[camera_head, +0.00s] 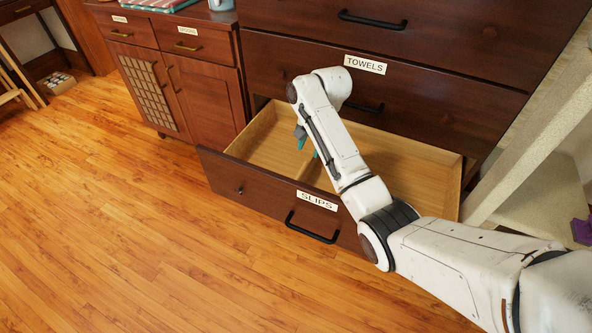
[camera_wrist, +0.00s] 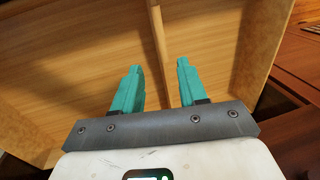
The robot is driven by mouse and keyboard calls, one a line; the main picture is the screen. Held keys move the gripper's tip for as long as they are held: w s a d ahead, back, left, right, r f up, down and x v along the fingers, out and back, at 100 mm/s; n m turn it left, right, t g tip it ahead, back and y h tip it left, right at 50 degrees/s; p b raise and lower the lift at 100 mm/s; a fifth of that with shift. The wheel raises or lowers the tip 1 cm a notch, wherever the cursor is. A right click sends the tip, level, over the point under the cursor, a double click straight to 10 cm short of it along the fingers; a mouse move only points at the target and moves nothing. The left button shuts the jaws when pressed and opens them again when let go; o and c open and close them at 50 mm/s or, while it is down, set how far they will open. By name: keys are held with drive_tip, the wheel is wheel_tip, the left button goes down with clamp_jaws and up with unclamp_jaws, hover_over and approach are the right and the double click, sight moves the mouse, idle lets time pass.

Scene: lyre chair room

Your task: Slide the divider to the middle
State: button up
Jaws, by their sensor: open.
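The drawer labelled SLIPS (camera_head: 225,173) is pulled open, with a pale wooden inside. A thin wooden divider (camera_wrist: 157,35) stands across its inside. In the wrist view the divider runs down between the two teal fingers of my gripper (camera_wrist: 159,66), with a gap to each finger. In the head view my gripper (camera_head: 308,146) is down at the drawer opening, left of the drawer's centre. It is open. My arm hides much of the divider and the drawer's middle in the head view. I cannot tell how deep the fingertips are beside the divider.
The closed TOWELS drawer (camera_head: 440,95) and its black handle are just above and behind my gripper. A wooden cabinet (camera_head: 205,95) stands to the left. A pale upright piece of furniture (camera_head: 535,130) is close on the right. The floor (camera_head: 120,220) in front is clear.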

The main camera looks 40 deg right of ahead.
sight(301, 171)
drive_tip(key=f+b, duration=0.1)
drive_tip(key=f, duration=0.2)
drive_tip(key=w+f+b, duration=0.1)
drive_tip(key=f, duration=0.3)
drive_tip(key=w+f+b, duration=0.1)
drive_tip(key=f, duration=0.2)
drive_tip(key=shift+w+a+f+b, duration=0.1)
drive_tip(key=shift+a+f+b, duration=0.2)
drive_tip(key=shift+a+b, duration=0.05)
clamp_jaws()
idle(0.3)
